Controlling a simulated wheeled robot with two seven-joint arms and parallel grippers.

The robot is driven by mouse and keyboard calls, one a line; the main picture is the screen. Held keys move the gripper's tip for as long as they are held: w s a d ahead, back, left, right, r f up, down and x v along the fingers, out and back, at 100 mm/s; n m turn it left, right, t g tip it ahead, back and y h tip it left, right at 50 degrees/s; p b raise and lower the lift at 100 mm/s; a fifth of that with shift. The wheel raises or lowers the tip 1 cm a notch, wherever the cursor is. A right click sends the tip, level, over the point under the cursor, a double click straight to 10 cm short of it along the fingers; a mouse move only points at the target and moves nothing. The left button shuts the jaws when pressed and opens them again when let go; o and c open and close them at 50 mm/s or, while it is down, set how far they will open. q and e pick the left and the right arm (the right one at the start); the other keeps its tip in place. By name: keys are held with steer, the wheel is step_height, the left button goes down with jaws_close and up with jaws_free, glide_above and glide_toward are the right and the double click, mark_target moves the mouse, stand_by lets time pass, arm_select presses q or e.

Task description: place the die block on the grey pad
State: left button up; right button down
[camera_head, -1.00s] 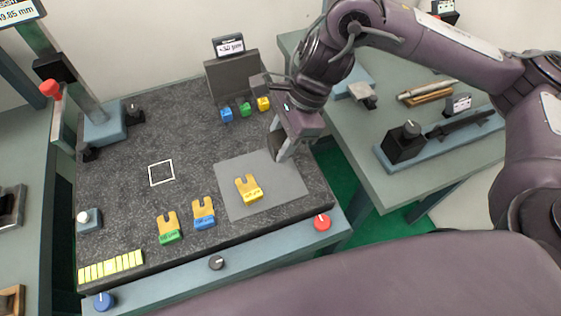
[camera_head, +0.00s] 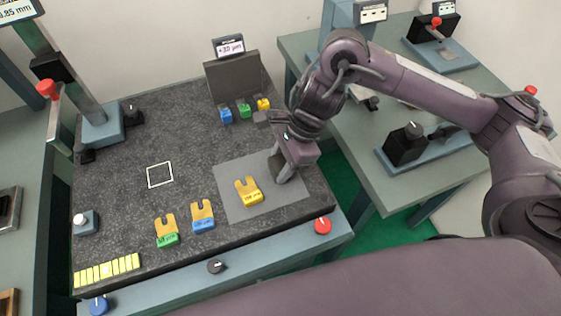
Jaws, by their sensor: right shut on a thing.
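The grey pad (camera_head: 237,204) is a flat square on the right part of the dark speckled plate. A yellow-ended fork-shaped piece (camera_head: 248,191) lies on it. My right gripper (camera_head: 280,170) points down over the pad's upper right part, right of that piece. It is shut on the die block (camera_head: 275,160), a dark piece mostly hidden by the fingers and wrist. Whether the block touches the pad, I cannot tell. My left gripper is not in view.
Green (camera_head: 166,231) and blue (camera_head: 203,215) fork pieces lie left of the pad. A grey upright block (camera_head: 232,78) and small coloured pieces stand behind. A red button (camera_head: 323,226) is on the front rail.

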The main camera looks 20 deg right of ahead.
steer(key=shift+f, duration=0.1)
steer(key=c, duration=0.9)
jaws_free()
steer(key=shift+r, duration=0.2)
steer(key=p+v, duration=0.1)
steer(key=v, duration=1.1)
steer(key=shift+f, duration=0.1)
